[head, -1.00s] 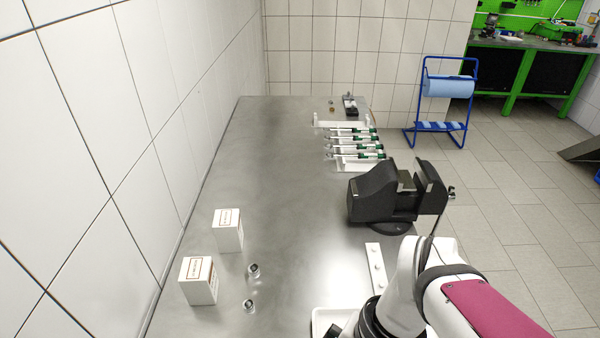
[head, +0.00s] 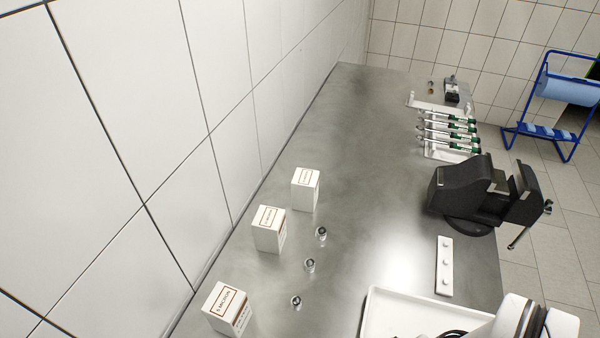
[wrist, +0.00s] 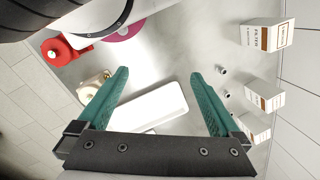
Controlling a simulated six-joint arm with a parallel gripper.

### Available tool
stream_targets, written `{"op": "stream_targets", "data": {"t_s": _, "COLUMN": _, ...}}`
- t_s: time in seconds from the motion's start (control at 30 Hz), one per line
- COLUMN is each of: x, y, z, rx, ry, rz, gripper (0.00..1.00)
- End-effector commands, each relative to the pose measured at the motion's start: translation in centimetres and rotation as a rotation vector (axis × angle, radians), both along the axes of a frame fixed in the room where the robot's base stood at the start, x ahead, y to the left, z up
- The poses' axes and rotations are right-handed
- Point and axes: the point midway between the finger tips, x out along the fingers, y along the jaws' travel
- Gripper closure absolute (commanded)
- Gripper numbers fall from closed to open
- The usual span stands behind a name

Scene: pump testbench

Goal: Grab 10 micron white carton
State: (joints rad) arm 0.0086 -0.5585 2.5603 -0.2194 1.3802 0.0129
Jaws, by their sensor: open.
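Three white cartons with brown-red print stand upright in a row along the wall side of the steel bench in the head view. The nearest carton (head: 227,308) seems to read 5 MICRON. The middle carton (head: 270,230) and the far carton (head: 305,190) also bear MICRON labels, but I cannot surely read their numbers. In the wrist view three cartons stand at the right: one upper (wrist: 267,37), one middle (wrist: 264,95), one lower (wrist: 255,127). My gripper (wrist: 160,76) is open and empty, its green fingers apart and left of the cartons.
Small metal fittings (head: 309,265) stand beside the cartons. A white tray (head: 372,312) is at the front; a white strip with knobs (head: 444,265), a black vise (head: 470,195) and green-ended syringe-like tubes (head: 447,132) lie along the right. The bench middle is clear.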

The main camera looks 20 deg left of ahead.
Motion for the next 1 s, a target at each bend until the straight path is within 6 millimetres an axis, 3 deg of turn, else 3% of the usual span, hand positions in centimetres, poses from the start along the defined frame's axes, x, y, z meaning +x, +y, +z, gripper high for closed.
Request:
{"op": "stream_targets", "data": {"t_s": 0.67, "x": 0.2, "y": 0.1, "z": 0.0, "rx": 0.003, "ry": -0.006, "rz": 0.006, "gripper": 0.00}}
{"op": "stream_targets", "data": {"t_s": 0.77, "x": 4.2, "y": 2.3, "z": 0.1, "rx": 0.043, "ry": -0.101, "rz": 0.104, "gripper": 0.00}}
{"op": "stream_targets", "data": {"t_s": 0.87, "x": 12.9, "y": 8.7, "z": 0.1, "rx": 0.126, "ry": -0.335, "rz": 0.265, "gripper": 0.00}}
{"op": "stream_targets", "data": {"t_s": 0.9, "x": 16.6, "y": 12.1, "z": 0.0, "rx": 0.150, "ry": -0.448, "rz": 0.311, "gripper": 0.00}}
{"op": "stream_targets", "data": {"t_s": 1.0, "x": 24.2, "y": 20.2, "z": -0.9, "rx": 0.142, "ry": -0.720, "rz": 0.362, "gripper": 0.00}}
